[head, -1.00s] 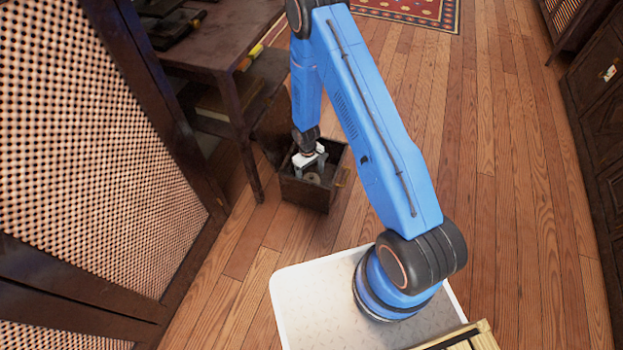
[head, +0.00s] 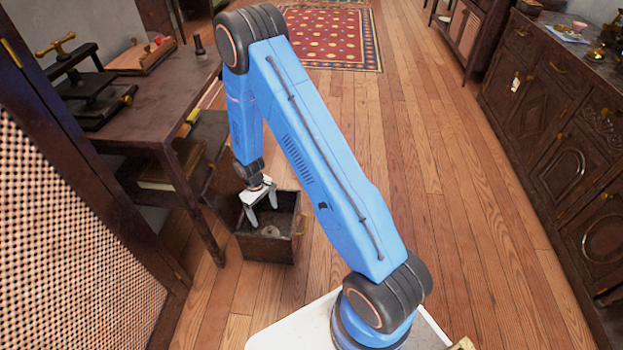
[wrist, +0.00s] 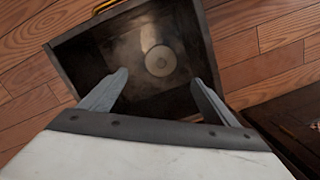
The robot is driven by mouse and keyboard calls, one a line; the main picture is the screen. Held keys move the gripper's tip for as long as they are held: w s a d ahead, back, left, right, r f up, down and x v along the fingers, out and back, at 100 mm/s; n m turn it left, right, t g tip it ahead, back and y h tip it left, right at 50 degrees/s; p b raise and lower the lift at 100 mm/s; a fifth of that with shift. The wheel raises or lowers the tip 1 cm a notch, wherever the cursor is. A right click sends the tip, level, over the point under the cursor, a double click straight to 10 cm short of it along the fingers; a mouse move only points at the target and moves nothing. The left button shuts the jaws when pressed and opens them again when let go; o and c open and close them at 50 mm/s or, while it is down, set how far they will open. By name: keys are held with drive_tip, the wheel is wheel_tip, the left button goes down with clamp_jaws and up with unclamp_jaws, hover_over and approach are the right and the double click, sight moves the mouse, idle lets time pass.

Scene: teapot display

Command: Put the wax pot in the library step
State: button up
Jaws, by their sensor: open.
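The library step appears to be the dark, open-topped wooden box (head: 266,249) on the floor; it also fills the upper middle of the wrist view (wrist: 205,35). A small round pale thing with a dark centre, likely the wax pot (head: 270,232), rests inside on the box floor. In the wrist view, the pot (wrist: 160,61) shows a pale ring and a short light part beside it. My gripper (head: 262,212) is open over the box, with its fingers pointing down. In the wrist view, its fingertips (wrist: 158,78) are spread either side below the pot, touching nothing that I can see.
A dark wooden table (head: 150,115) with a black press (head: 88,90) stands close left of the box. A lattice-panelled cabinet (head: 75,215) is at the near left. Sideboards (head: 560,130) line the right. The plank floor (head: 440,180) between is clear.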

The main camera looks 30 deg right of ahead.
drive_tip(key=s+d+r+m+t, duration=0.15)
drive_tip(key=s+r, duration=0.25)
drive_tip(key=r, duration=1.3)
drive_tip(key=s+d+r+m+t, duration=0.1)
drive_tip(key=s+d+r, duration=0.2)
drive_tip(key=r, duration=1.4)
drive_tip(key=s+d+r+m+t, duration=0.1)
drive_tip(key=s+r, duration=0.7)
drive_tip(key=s, duration=0.5)
drive_tip(key=s+d+r+m+t, duration=0.1)
drive_tip(key=s+d+r+t, duration=0.1)
drive_tip(key=s+r, duration=0.7)
drive_tip(key=s, duration=0.5)
drive_tip(key=shift+s+y, duration=0.15)
drive_tip(key=shift+y, duration=0.15)
